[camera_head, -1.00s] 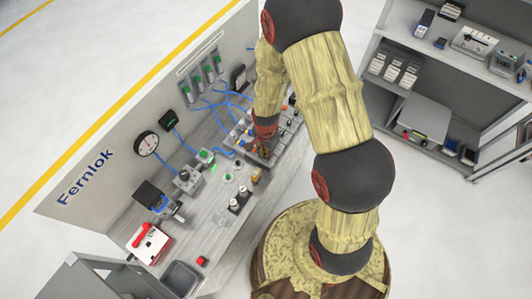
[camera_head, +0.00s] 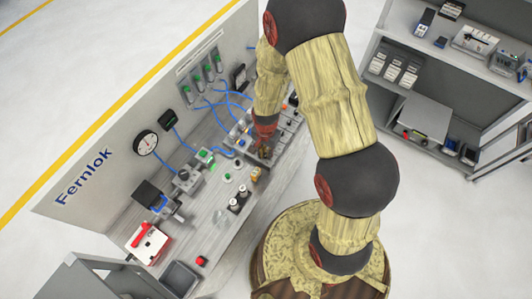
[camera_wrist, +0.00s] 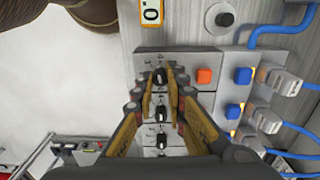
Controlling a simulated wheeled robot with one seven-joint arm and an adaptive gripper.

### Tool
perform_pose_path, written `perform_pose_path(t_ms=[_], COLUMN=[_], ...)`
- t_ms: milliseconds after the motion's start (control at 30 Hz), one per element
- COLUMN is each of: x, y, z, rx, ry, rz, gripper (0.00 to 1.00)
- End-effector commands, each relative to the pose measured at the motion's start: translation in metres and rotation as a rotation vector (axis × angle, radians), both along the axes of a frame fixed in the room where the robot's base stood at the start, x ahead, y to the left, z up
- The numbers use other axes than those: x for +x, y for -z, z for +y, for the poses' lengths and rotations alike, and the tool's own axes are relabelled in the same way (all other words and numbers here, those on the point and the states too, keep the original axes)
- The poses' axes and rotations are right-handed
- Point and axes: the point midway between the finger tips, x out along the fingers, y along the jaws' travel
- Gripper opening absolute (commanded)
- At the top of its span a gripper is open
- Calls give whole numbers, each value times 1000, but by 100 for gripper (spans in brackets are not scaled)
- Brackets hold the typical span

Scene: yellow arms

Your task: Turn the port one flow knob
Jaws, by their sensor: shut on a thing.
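A grey valve block (camera_wrist: 145,62) carries a column of black flow knobs in the wrist view. My gripper (camera_wrist: 160,80) is over the end knob (camera_wrist: 160,76), with one yellow finger on each side, shut on it. Two more black knobs, a middle one (camera_wrist: 162,113) and a lower one (camera_wrist: 161,141), show between the finger links. The small markings by the knobs are too blurred to read. In the head view my gripper (camera_head: 264,151) is down at the near end of the block on the bench, and it hides the held knob there.
Blue hoses with grey plugs (camera_wrist: 285,82) line the block's right side. A black round knob (camera_wrist: 224,19) is above. A pressure gauge (camera_head: 145,143) stands on the panel left of the bench (camera_head: 213,228).

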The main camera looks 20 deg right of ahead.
Motion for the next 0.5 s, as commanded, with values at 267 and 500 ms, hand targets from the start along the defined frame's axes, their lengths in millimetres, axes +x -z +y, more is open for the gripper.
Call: perform_pose_path(t_ms=[267, 500], x=[3, 3], y=[0, -1], z=[0, 0], rx=[0, 0], ry=[-234, -408], rz=[-6, -6], gripper=[0, 0])
